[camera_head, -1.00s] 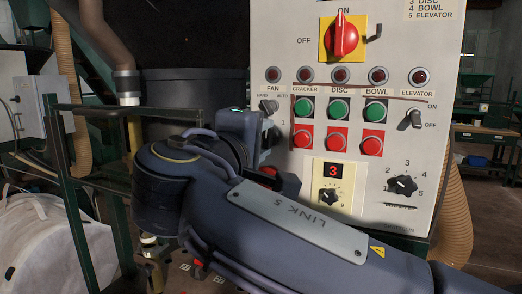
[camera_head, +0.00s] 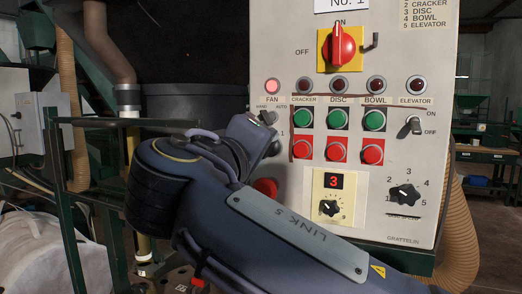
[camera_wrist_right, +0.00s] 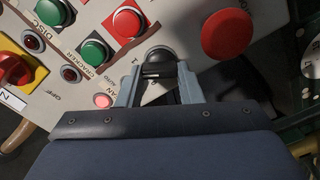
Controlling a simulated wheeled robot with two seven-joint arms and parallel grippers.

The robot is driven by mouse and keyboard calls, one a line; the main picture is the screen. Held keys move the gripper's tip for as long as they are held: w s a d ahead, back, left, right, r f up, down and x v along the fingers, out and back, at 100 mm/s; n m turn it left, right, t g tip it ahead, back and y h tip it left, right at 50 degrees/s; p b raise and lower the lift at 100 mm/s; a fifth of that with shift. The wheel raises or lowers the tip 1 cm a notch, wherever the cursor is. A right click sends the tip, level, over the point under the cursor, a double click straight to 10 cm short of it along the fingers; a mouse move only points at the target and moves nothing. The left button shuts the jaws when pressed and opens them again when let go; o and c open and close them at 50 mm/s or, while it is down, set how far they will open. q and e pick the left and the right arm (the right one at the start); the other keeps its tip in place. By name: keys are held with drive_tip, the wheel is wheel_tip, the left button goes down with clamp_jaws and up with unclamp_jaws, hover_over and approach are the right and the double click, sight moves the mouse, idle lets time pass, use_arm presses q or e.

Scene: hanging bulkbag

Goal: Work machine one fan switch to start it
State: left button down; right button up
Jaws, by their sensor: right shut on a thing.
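The fan switch (camera_wrist_right: 158,68) is a black rotary knob in the FAN column of the pale machine panel (camera_head: 386,60). In the right wrist view it sits between the two fingers of my right gripper (camera_wrist_right: 157,91), which is shut on it. In the head view my wrist and gripper (camera_head: 262,136) hide most of the knob; a "1" mark shows beside it. The FAN lamp (camera_head: 272,86) glows pink; it also glows in the wrist view (camera_wrist_right: 103,100). My left gripper is not in view.
A large red button (camera_wrist_right: 228,33) lies close below the knob. Green (camera_head: 304,118) and red push buttons (camera_head: 303,148) sit just right of it. A red main switch (camera_head: 340,48) is above. A green frame (camera_head: 62,190) stands left of my arm.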

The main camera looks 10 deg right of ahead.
drive_tip(key=o, duration=0.7)
drive_tip(key=v, duration=0.8)
drive_tip(key=shift+w, duration=0.1)
